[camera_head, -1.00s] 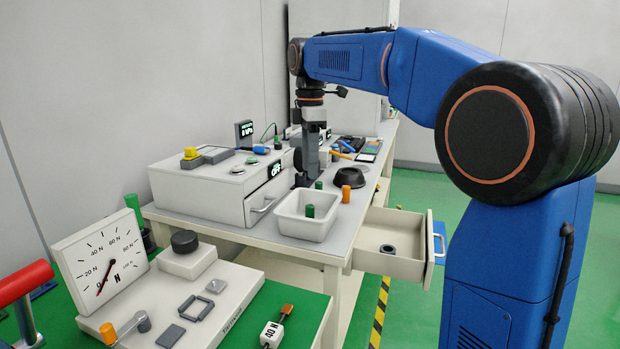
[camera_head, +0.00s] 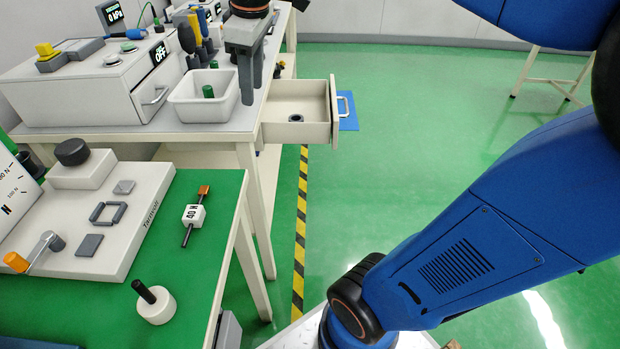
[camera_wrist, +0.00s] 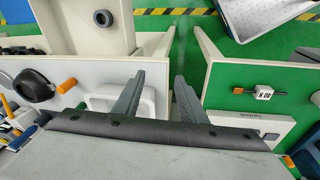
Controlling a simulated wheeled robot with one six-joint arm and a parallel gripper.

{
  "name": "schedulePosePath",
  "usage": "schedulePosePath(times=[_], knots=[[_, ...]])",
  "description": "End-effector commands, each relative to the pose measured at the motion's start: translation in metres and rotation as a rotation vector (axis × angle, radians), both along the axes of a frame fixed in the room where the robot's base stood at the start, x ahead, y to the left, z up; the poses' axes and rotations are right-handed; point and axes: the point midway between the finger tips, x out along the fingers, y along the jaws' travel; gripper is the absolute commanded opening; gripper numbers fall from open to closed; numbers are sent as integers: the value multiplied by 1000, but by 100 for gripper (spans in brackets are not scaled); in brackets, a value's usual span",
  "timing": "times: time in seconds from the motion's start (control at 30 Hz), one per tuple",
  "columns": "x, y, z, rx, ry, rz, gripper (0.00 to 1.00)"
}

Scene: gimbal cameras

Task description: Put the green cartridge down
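A green cartridge (camera_head: 208,91) stands in the white bin (camera_head: 203,112) on the far bench in the head view. A second small green top (camera_head: 214,64) shows just behind the bin, mostly hidden. My gripper (camera_head: 250,95) points down over the bench's right edge, to the right of the bin, fingers apart. In the wrist view my gripper (camera_wrist: 157,85) also shows two grey fingers with a gap and nothing seen between them.
An open drawer (camera_head: 320,124) holding a dark ring (camera_head: 296,118) juts out right of the bin. An orange cylinder (camera_wrist: 67,85) stands near a black bowl (camera_wrist: 36,86).

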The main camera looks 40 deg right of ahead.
Motion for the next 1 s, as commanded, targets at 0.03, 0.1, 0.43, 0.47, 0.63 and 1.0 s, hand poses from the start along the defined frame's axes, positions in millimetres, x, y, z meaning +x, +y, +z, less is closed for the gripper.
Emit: schedulePosePath(times=[0.03,0.1,0.43,0.47,0.63,1.0], knots=[[-18,-4,-10,12,-16,-59,38],[-38,-8,-25,32,-40,-145,38],[-127,-23,-109,146,-144,-539,38],[-133,-24,-117,156,-151,-568,38],[-159,-27,-149,204,-184,-700,38],[-168,-28,-163,226,-196,-754,38]])
